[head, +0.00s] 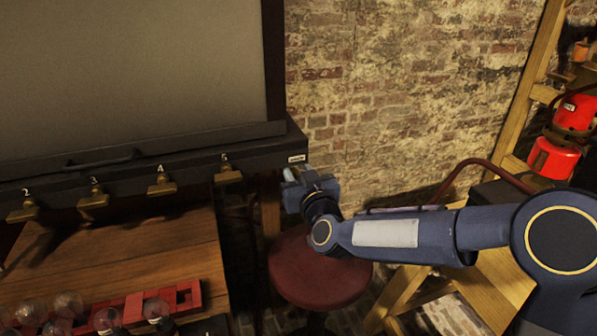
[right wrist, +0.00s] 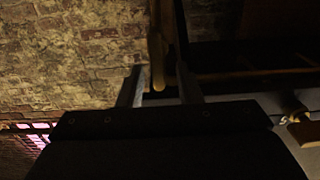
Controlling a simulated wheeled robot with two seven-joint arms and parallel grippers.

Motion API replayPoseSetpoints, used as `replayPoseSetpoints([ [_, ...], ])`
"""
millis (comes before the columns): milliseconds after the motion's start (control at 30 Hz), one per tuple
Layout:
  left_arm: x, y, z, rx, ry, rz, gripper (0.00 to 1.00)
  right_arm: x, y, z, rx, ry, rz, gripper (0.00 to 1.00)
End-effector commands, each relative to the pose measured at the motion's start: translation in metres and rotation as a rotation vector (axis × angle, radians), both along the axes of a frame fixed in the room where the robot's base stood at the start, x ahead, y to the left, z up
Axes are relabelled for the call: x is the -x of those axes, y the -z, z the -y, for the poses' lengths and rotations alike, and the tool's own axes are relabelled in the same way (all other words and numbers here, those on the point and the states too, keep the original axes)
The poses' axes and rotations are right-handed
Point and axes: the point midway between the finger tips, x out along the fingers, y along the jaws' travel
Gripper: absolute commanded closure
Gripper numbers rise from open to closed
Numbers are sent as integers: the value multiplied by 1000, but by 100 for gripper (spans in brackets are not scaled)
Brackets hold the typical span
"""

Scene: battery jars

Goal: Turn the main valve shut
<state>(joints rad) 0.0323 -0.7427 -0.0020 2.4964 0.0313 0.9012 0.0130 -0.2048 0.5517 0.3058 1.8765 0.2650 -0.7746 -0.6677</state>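My right gripper (head: 300,180) comes in from the right in the head view. It is at the right end of the dark rail, just below a small white label (head: 297,158). In the right wrist view its two fingers (right wrist: 160,88) stand apart. A brass-coloured upright handle (right wrist: 157,62), which looks like the main valve's lever, shows between and beyond them, with gaps on both sides. I cannot tell how deep it is between the fingers. In the head view the gripper hides this handle. My left gripper is not in view.
Several brass taps (head: 161,181) hang along the dark rail (head: 120,165). Below is a wooden bench (head: 150,250) with glass jars (head: 108,319) and a red rack (head: 189,293). A red stool (head: 318,275) stands under my right arm; red cans (head: 555,157) are at right.

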Motion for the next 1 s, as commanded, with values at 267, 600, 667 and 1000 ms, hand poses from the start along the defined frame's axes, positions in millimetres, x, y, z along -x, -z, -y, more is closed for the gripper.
replayPoseSetpoints([
  [267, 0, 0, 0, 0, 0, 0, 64, 0, 0, 0, 0, 0, 0, 98],
  [600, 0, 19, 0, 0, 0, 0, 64, -1, 4, 3, -90, 1, -26, 100],
  [667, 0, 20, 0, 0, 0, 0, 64, -1, 2, 4, -112, 2, -33, 100],
  [1000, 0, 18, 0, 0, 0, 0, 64, -1, 0, 3, -119, 1, -39, 81],
])
